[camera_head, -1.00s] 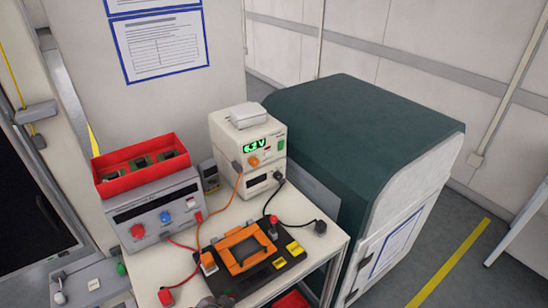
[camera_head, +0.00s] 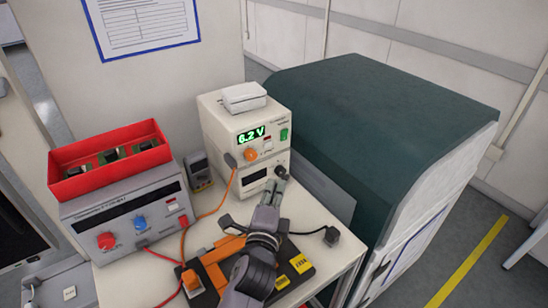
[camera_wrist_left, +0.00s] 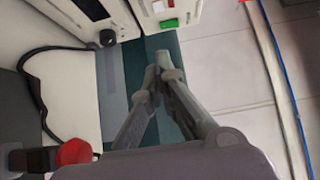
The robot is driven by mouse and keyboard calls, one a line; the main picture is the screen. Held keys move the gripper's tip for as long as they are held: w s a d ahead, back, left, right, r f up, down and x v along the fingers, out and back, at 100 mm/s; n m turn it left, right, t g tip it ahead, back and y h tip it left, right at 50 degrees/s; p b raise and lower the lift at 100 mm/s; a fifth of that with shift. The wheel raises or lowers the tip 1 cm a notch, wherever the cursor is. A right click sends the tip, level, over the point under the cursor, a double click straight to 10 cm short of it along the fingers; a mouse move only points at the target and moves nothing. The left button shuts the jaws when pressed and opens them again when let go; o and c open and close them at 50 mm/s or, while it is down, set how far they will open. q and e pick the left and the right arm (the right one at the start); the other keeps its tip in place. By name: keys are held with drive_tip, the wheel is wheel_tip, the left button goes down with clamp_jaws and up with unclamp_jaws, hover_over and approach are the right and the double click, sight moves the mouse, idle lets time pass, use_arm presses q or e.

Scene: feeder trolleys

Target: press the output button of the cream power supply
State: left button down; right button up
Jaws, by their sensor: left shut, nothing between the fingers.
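The cream power supply (camera_head: 222,118) stands at the back of the bench on another cream unit (camera_head: 222,172). Its green display (camera_head: 251,135) reads about 6.2 V. On its front are an orange knob (camera_head: 250,155), a small red-and-white button (camera_head: 267,142) and a green switch (camera_head: 284,135). In the left wrist view the green switch (camera_wrist_left: 169,24) and a red-and-white part (camera_wrist_left: 159,6) show at the top. My left gripper (camera_head: 274,184) is shut and empty, in front of the lower unit and below the power supply's buttons. It also shows in the left wrist view (camera_wrist_left: 161,62).
A grey supply (camera_head: 128,222) with a red bin (camera_head: 110,160) on top stands left. An orange fixture (camera_head: 215,262) and black cables lie in front. A dark green cabinet (camera_head: 385,115) stands close on the right. A white box (camera_head: 244,97) sits atop the power supply.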

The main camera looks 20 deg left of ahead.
use_arm(q)
drive_tip(key=p, duration=0.2)
approach(268, 145)
drive_tip(key=w+d, duration=0.4)
drive_tip(key=d, duration=0.1)
drive_tip(key=w+a+p, duration=0.1)
drive_tip(key=w+a+f+p, duration=0.1)
drive_tip(key=w+a, duration=0.1)
drive_tip(key=shift+a, duration=0.3)
